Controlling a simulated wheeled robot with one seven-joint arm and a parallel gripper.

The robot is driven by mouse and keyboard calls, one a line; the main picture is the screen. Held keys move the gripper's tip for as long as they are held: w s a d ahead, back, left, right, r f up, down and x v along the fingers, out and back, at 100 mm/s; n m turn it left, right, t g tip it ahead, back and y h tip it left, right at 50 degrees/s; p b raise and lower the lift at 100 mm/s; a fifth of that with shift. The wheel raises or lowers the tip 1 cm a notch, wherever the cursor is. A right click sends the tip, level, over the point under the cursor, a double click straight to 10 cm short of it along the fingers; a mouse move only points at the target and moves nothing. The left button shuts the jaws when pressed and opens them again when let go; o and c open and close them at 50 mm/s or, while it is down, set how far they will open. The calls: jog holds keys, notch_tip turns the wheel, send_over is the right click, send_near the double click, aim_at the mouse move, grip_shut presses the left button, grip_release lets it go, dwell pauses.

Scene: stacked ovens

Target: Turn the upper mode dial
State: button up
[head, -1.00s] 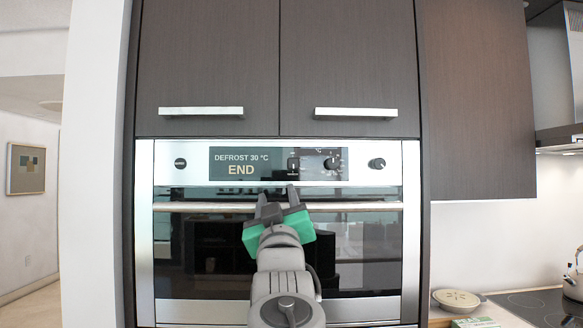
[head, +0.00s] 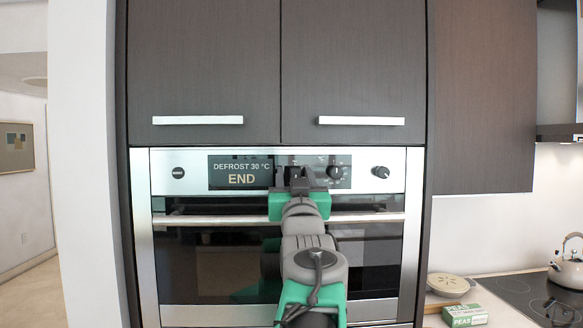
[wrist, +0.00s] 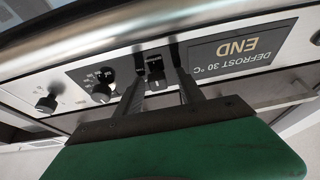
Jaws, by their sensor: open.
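The oven's control panel (head: 365,158) has a row of dark dials right of a display. The dial closest to the display (wrist: 155,68), which I take to be the mode dial, lies between my two fingers in the wrist view. My gripper (head: 298,174) is open and points at the panel; in the wrist view its fingertips (wrist: 158,62) are on either side of this dial. I cannot tell whether they touch it. In the head view the gripper largely hides this dial. The display (head: 240,172) reads DEFROST 30 °C END.
A middle dial (head: 335,172) and a plain right knob (head: 381,172) are close to the right. The oven handle (head: 372,218) runs below the panel, and cabinet handles (head: 361,120) are above. A counter with a green PEAS box (head: 464,315) is at lower right.

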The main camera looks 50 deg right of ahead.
jog(key=shift+s, duration=0.15)
jog(key=shift+c, duration=0.3)
jog(key=shift+d, duration=0.1)
jog(key=shift+c, duration=0.7)
grip_shut()
